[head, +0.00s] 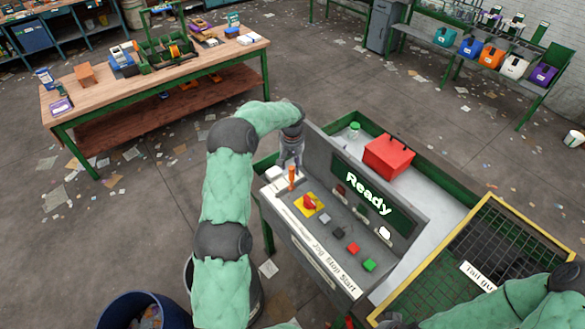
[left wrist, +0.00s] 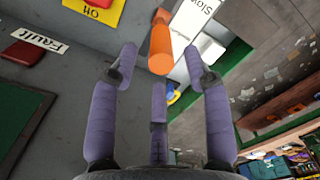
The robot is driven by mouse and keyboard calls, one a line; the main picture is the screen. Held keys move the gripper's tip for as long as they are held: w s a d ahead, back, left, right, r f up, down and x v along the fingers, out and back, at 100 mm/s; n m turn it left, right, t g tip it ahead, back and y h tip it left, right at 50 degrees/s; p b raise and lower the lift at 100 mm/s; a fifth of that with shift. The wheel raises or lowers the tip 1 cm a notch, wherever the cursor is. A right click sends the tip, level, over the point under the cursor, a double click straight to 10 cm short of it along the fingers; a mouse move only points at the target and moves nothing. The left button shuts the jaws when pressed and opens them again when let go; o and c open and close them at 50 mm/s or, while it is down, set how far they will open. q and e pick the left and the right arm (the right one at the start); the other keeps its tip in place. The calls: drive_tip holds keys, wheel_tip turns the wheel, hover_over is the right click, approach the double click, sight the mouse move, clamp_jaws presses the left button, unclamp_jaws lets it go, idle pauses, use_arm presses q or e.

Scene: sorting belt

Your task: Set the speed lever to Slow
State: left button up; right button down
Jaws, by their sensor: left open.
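The speed lever has an orange handle (head: 291,178) and stands up at the left end of the grey control panel (head: 318,160). In the left wrist view the orange handle (left wrist: 160,50) shows between and beyond my fingertips. A white label reading "Slow" (left wrist: 193,14) is just right of it there. My left gripper (head: 290,160) is open and empty, right behind the handle in the head view; the left wrist view shows its purple fingers (left wrist: 160,68) apart. I cannot tell whether a finger touches the handle. The lever's base and exact setting are unclear.
The panel carries a red switch on a yellow plate (head: 308,203), a red button (head: 353,248), a green button (head: 369,265) and a "Ready" screen (head: 372,195). A red box (head: 388,155) stands behind it. My right arm is at the lower right, beside a yellow-edged cage (head: 490,205).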

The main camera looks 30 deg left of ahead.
sight(292, 170)
use_arm(q)
drive_tip(key=f, duration=0.2)
drive_tip(key=shift+s+f+p, duration=0.2)
drive_tip(key=shift+f+p, duration=0.1)
drive_tip(key=shift+f, duration=0.1)
drive_tip(key=shift+w+f, duration=0.1)
drive_tip(key=shift+f, duration=0.25)
clamp_jaws()
